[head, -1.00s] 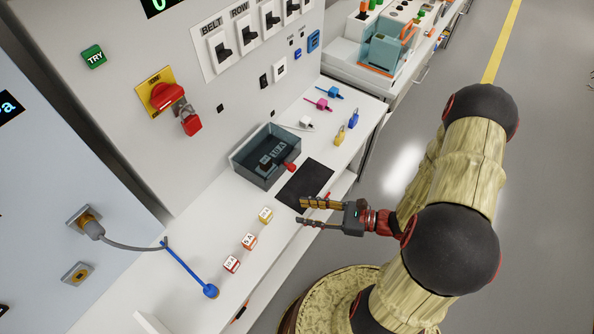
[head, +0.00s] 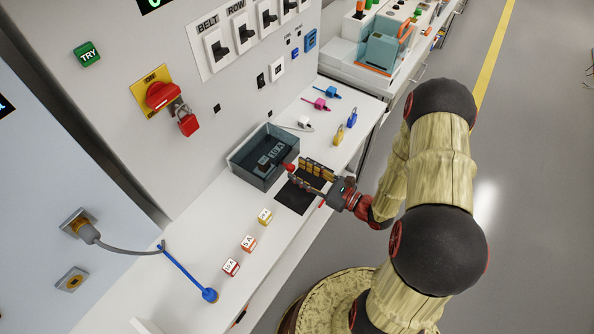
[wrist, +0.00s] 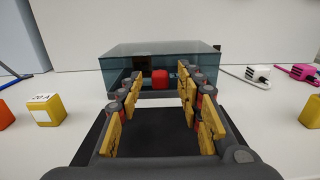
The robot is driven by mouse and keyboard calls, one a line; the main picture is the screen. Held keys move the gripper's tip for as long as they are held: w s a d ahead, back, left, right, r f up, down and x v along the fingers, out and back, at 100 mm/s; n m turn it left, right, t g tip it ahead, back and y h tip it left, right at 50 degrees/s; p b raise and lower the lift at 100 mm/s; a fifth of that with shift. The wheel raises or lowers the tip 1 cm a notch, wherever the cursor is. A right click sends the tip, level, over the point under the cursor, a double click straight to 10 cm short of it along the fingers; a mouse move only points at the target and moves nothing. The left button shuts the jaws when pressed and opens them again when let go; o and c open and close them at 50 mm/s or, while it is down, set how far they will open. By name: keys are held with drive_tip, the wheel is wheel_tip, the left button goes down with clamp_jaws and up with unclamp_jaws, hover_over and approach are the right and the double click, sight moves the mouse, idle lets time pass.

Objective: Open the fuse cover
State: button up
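The fuse cover (head: 252,148) is a clear dark-tinted box lid on the white counter, with a fuse block inside. It looks closed, with its top panel (wrist: 160,48) in place in the wrist view. A red knob (wrist: 160,79) stands on its near side, also visible in the head view (head: 288,167). My gripper (head: 304,174) is over the black mat, close in front of the knob. In the wrist view my gripper (wrist: 160,95) is open, its yellow-padded fingers either side of the knob. I cannot tell whether they touch it.
Fuse cubes marked with amps, such as the yellow one (head: 264,216), stand on the counter left of the black mat (head: 295,199). A red padlock (head: 186,124) hangs on the panel's rotary switch.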

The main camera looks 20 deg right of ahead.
drive_tip(key=shift+x, duration=0.85)
drive_tip(key=shift+c, duration=1)
drive_tip(key=c, duration=0.7)
clamp_jaws()
